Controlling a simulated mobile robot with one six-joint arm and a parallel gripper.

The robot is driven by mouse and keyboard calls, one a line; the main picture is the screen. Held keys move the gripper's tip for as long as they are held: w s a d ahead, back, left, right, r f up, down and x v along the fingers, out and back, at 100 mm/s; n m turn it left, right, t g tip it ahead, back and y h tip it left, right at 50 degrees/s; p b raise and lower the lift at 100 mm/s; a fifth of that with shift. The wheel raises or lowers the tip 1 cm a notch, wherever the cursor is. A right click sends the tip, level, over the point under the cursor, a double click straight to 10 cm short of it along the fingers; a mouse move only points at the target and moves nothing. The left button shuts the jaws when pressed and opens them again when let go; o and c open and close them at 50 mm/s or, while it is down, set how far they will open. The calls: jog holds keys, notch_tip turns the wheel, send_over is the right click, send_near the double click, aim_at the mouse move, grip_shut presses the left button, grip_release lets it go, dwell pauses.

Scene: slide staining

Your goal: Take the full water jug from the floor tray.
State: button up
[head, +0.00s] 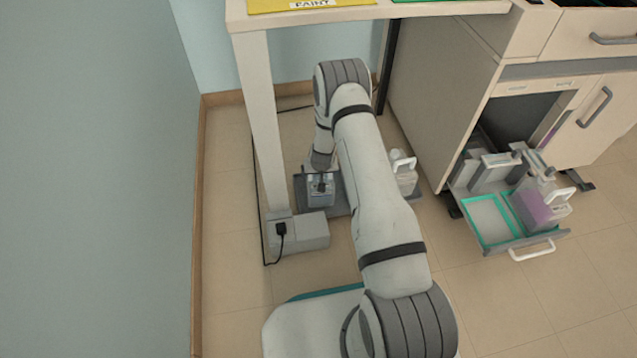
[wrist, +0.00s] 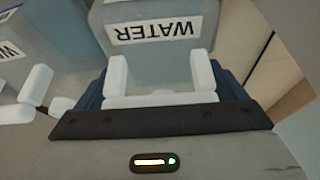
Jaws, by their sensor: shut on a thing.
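A pale grey water jug with a white handle and a "WATER" label stands at the floor tray (head: 342,207), left of my forearm in the head view. The wrist view shows this water jug (wrist: 160,65) close up, with its label upside down. My gripper (head: 320,185) is down at the jug, and in the wrist view my gripper (wrist: 160,98) is shut on its white handle. Whether the jug stands on the tray or is slightly raised I cannot tell. Its fill level is not clear.
A second jug (head: 403,175) with a white handle stands right of my arm. A table leg (head: 263,120) and a grey power box (head: 300,232) are close on the left. A cabinet (head: 440,90) with an open drawer (head: 520,243) is on the right.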

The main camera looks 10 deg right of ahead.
jog(key=c, duration=0.9)
jog(key=shift+r, duration=0.15)
